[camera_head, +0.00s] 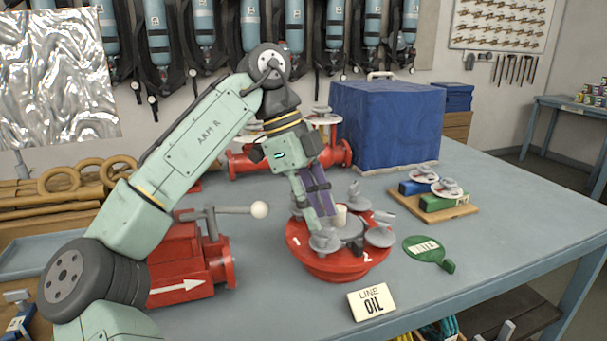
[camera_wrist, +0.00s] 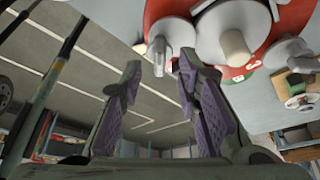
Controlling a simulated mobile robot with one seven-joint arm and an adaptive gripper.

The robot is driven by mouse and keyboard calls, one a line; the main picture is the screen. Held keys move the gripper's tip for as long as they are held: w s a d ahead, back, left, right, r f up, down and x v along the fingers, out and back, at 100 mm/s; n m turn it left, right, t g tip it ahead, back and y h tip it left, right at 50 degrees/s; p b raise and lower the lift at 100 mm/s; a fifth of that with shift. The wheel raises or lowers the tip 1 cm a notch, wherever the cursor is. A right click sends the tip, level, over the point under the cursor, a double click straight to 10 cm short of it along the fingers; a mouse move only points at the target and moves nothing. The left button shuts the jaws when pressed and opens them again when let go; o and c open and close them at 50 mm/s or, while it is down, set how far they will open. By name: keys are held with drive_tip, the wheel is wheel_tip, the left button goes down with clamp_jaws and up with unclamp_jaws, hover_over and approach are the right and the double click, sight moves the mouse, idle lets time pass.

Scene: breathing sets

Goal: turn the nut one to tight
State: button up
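A round red flange (camera_head: 335,266) with marks 1 and 2 on its side stands on the blue-grey table. Several grey wing nuts sit around its grey cap. Nut one (camera_head: 325,240) is the front-left one, near mark 1. My gripper (camera_head: 318,215) reaches down over the flange's left part, just above and behind nut one. In the wrist view my gripper (camera_wrist: 160,75) is open, its purple-padded fingers apart. A grey wing (camera_wrist: 158,55) of a nut shows between the fingertips. I cannot tell whether either finger touches it.
A red valve body (camera_head: 195,265) with a white-ball lever stands left of the flange. A green tag (camera_head: 428,250) and a LINE OIL sign (camera_head: 372,302) lie right and in front. A blue box (camera_head: 385,125) stands behind.

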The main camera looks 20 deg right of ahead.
drive_tip(key=v, duration=1)
